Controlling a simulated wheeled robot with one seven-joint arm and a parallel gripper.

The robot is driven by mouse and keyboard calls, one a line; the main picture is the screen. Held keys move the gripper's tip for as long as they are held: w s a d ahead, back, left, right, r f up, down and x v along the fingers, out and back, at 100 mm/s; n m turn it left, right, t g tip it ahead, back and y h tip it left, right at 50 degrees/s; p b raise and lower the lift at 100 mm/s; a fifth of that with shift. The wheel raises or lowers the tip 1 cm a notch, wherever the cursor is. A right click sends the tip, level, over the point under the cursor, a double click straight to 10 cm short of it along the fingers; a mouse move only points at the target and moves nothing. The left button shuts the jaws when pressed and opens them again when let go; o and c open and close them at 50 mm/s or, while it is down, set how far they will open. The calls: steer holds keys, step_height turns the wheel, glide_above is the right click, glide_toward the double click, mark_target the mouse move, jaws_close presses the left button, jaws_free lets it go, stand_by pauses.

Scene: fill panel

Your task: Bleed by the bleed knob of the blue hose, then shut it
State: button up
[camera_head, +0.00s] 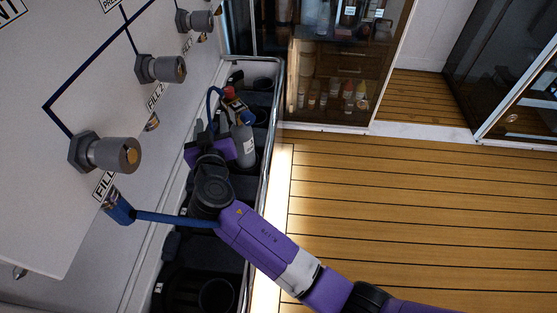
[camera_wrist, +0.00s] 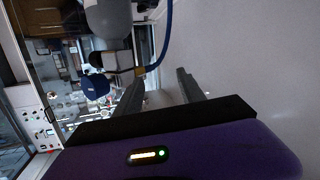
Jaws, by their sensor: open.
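The blue hose (camera_head: 172,218) runs from a blue fitting (camera_head: 119,207) at the lower fill outlet and passes behind my arm. A blue length shows again above my gripper, reaching the valve (camera_head: 234,101) of a grey cylinder (camera_head: 244,146). In the wrist view the blue hose (camera_wrist: 166,38) meets a brass-coloured end (camera_wrist: 140,71) at the valve, beside a dark blue knob (camera_wrist: 96,86). I cannot tell which part is the bleed knob. My gripper (camera_head: 203,130) is over the trough; in the wrist view its fingers (camera_wrist: 160,88) are apart with nothing between them.
Several grey panel valves (camera_head: 112,153) stick out from the white panel (camera_head: 60,190) at left. A metal rail (camera_head: 267,150) edges the dark trough, which has round holders. The wooden floor (camera_head: 410,210) at right is clear. A glass-fronted cabinet (camera_head: 340,60) stands behind.

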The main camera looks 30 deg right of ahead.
steer(key=s+d+f+n+y+b, duration=0.1)
steer(key=s+d+f+y+b, duration=0.1)
steer(key=s+d+f+y, duration=0.35)
steer(key=s+d+m+t+h+b, duration=0.1)
steer(key=s+d, duration=0.4)
steer(key=s, duration=0.4)
steer(key=shift+d+f, duration=0.35)
